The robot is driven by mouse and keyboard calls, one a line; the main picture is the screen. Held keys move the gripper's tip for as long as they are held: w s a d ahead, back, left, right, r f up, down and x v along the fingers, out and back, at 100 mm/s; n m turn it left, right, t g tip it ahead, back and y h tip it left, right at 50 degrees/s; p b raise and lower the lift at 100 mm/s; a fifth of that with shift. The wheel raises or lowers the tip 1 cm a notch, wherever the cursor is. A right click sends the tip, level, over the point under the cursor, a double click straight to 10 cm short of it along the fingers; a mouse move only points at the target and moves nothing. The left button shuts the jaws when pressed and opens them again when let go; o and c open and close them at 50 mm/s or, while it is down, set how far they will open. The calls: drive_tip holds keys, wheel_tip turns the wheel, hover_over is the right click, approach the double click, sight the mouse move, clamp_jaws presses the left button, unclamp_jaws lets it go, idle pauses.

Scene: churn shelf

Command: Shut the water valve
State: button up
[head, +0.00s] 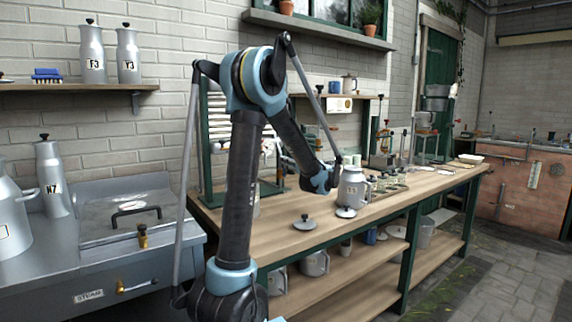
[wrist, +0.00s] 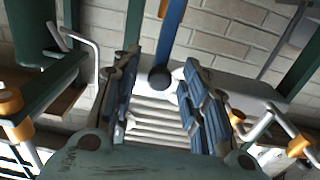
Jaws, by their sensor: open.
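My gripper (wrist: 158,108) shows in the wrist view with its two dark blue padded fingers apart and nothing clamped between them. A blue bar (wrist: 172,38) ending in a round black knob lies ahead, near the gap between the fingers. It looks like a lever, and I cannot tell whether the fingers touch it. No label marks it as the water valve. Behind it is a white ridged panel (wrist: 160,125). In the head view my arm covers this spot and the fingers do not show clearly; a ridged panel (head: 220,118) stands behind the arm.
A wooden bench (head: 370,212) carries a grey can (head: 352,188), loose lids (head: 304,222) and small items. At left, a metal unit (head: 105,185) has a brass fitting (head: 143,236) and a STEAM label (head: 89,296). Paved floor (head: 480,275) is clear at right.

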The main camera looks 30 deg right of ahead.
drive_tip(key=shift+w+a, duration=0.1)
drive_tip(key=shift+w, duration=0.65)
drive_tip(key=shift+c, duration=0.3)
clamp_jaws()
